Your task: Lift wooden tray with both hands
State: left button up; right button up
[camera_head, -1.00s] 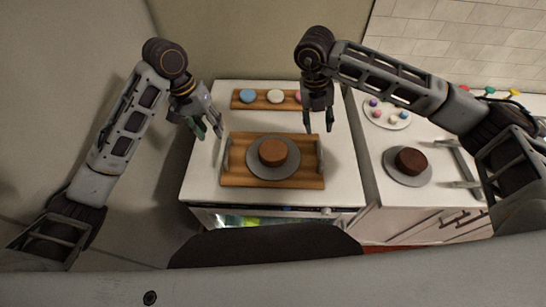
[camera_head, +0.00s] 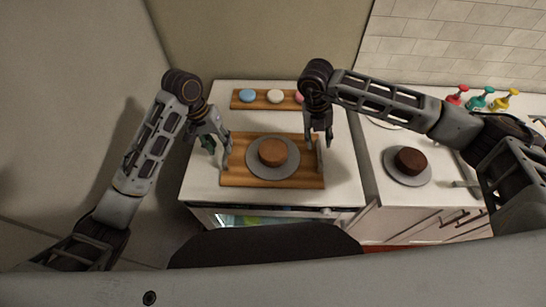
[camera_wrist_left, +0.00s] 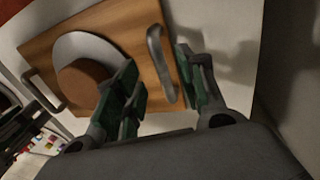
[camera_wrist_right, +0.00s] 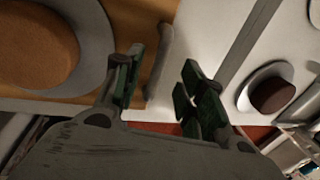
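The wooden tray (camera_head: 235,180) lies on the white counter, with a grey turntable (camera_head: 257,168) and a brown cake (camera_head: 273,151) on it. It has a grey handle at each end. My left gripper (camera_head: 218,147) is open at the tray's left end; in the left wrist view its fingers (camera_wrist_left: 160,95) are apart on either side of the near handle (camera_wrist_left: 162,65). My right gripper (camera_head: 318,140) is open at the right end; in the right wrist view its fingers (camera_wrist_right: 155,88) are apart with the handle (camera_wrist_right: 160,62) between them or just beyond. I cannot tell whether either touches its handle.
A small wooden board (camera_head: 246,104) with coloured round items lies behind the tray. On the right counter stand a darker cake (camera_head: 410,160) on a grey turntable (camera_head: 392,173), and red, green and yellow bottles (camera_head: 480,100). A gap separates the two counters.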

aim_at(225, 153)
pick_arm(q)
jog(key=shift+s+d+f, duration=0.1)
jog(key=shift+d+f, duration=0.1)
jog(key=shift+f, duration=0.8)
jog(key=shift+w+d+f, duration=0.1)
jog(key=shift+d+f, duration=0.1)
jog(key=shift+f, duration=0.8)
jog(key=shift+s+d+f, duration=0.1)
jog(key=shift+d+f, duration=0.1)
jog(key=shift+f, duration=0.8)
pick_arm(e)
jog(key=shift+d+f, duration=0.2)
jog(key=shift+f, duration=0.8)
jog(key=shift+d+f, duration=0.2)
jog(key=shift+f, duration=0.8)
jog(key=shift+d+f, duration=0.2)
jog(key=shift+f, duration=0.8)
jog(key=shift+s, duration=0.1)
pick_arm(q)
grip_shut()
pick_arm(e)
grip_shut()
